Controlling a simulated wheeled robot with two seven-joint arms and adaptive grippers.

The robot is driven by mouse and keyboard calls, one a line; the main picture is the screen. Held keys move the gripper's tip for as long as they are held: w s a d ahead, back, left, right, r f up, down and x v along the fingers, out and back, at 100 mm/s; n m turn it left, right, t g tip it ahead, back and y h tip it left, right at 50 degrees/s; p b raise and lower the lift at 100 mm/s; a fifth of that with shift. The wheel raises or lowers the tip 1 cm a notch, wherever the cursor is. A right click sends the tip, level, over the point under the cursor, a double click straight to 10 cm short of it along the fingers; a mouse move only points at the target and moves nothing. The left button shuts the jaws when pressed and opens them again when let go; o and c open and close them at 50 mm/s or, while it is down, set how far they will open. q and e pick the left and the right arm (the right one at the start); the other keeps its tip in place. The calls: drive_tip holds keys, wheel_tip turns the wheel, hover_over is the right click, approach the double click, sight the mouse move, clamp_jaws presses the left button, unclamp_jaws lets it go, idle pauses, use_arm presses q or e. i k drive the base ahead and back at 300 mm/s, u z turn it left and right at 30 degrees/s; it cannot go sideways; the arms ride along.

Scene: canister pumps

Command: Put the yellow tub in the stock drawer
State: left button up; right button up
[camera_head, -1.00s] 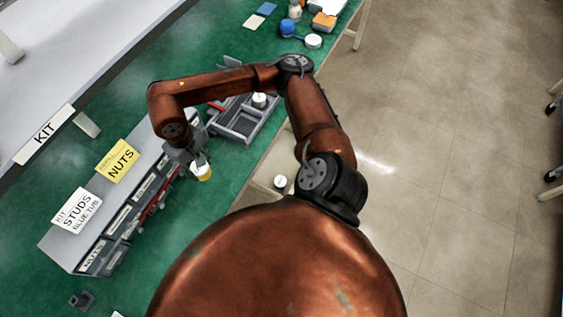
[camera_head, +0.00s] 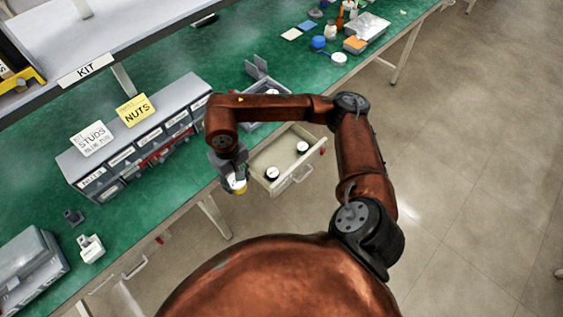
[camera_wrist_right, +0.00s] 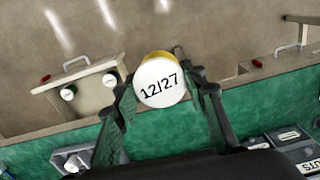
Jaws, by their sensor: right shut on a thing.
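The yellow tub (camera_head: 239,187) with a white lid is held in my right gripper (camera_head: 235,181), just left of an open cream drawer (camera_head: 284,157) at the bench front. In the right wrist view, the tub (camera_wrist_right: 162,83) sits between the two fingers (camera_wrist_right: 163,92), its lid reading "12/27" towards the camera. The drawer (camera_wrist_right: 88,99) lies beyond it to the left in that view. The drawer holds two white-lidded tubs (camera_head: 272,173) (camera_head: 302,148) and has bare floor around them. I see no drawer label. My left gripper is not in view.
A grey bin rack (camera_head: 140,146) with NUTS and STUDS cards stands on the green bench, left of my arm. A grey divided tray (camera_head: 266,86) sits behind my forearm. More tubs and a clear box (camera_head: 367,25) are at the back right. Open floor lies right.

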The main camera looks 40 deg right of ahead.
sight(284, 161)
drive_tip(key=u, duration=0.75)
drive_tip(key=i, duration=0.85)
drive_tip(key=z, duration=1.95)
drive_tip(key=i, duration=0.5)
drive_tip(key=z, duration=0.05)
